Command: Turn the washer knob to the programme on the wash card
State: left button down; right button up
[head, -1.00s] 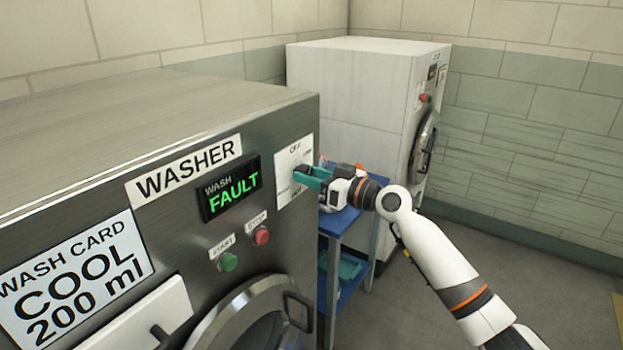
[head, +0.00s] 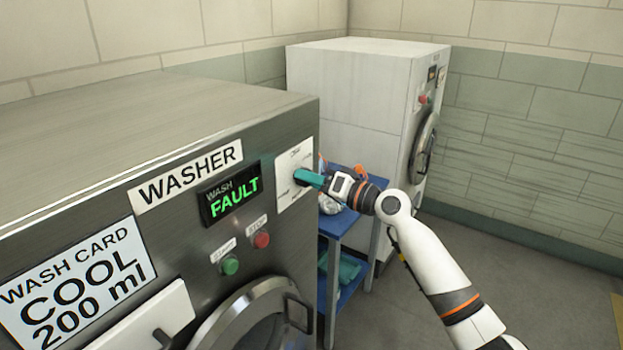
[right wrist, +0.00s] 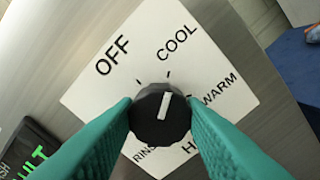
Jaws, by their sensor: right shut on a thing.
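The washer knob (right wrist: 150,128) is round and black with a white pointer line, on a white dial plate (head: 294,163) with OFF, COOL, WARM, HOT and RINSE. In the right wrist view the pointer aims up and slightly right, at about the COOL tick. My right gripper (right wrist: 160,116) has its green fingers shut on the knob's two sides; it also shows in the head view (head: 304,178). The wash card (head: 75,285) at the lower left reads COOL, 200 ml. My left gripper is out of view.
The washer display (head: 230,194) reads WASH FAULT. A green START button (head: 230,265) and a red STOP button (head: 261,240) sit below it. A blue cart (head: 343,222) stands beside the washer, near my right arm. A white machine (head: 350,100) stands behind.

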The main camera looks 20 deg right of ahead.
dwell(0.4)
jog(key=o, duration=1)
jog(key=b+v, duration=0.4)
jog(key=v, duration=0.8)
jog(key=shift+d+f, duration=0.1)
